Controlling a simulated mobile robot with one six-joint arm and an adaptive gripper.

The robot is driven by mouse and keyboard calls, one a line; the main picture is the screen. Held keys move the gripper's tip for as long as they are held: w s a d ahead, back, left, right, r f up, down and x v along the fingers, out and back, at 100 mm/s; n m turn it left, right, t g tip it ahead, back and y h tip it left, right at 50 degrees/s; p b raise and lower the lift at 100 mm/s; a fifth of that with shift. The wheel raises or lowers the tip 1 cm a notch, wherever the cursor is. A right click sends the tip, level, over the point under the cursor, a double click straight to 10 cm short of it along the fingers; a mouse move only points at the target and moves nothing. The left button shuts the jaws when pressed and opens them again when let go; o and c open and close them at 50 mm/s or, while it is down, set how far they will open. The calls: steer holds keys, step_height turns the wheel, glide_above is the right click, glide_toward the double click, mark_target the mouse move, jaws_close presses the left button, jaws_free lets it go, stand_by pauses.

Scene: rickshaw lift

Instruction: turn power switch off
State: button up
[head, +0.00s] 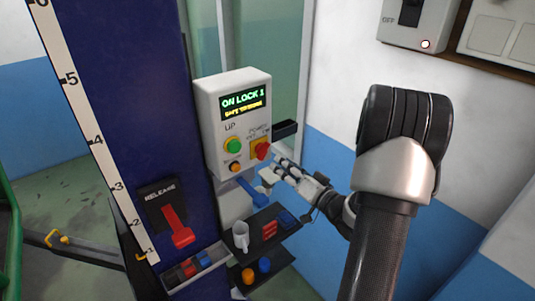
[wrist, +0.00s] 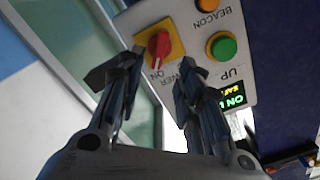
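The power switch is a red rotary knob on a yellow square plate (head: 262,150), on the right of a white control box (head: 208,110). In the wrist view the knob (wrist: 159,46) shows upside down beside the words POWER and ON. The box display (head: 243,101) reads ON LOCK 1, with a yellow line below. My gripper (head: 276,164) is just right of and below the knob in the head view. In the wrist view its two fingers (wrist: 154,68) are apart, with the knob beyond the gap between them. Contact with the knob cannot be told.
A green UP button (head: 233,145) and an orange BEACON button (head: 235,167) sit left of the knob. A blue lever (head: 252,192) and a shelf with a white mug (head: 241,236) are below. A red RELEASE lever (head: 178,228) is left. A wall switch (head: 411,12) marked OFF is upper right.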

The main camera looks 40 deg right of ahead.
mark_target(266, 153)
steer(key=w, duration=0.8)
steer(key=shift+w, duration=0.2)
jaws_close()
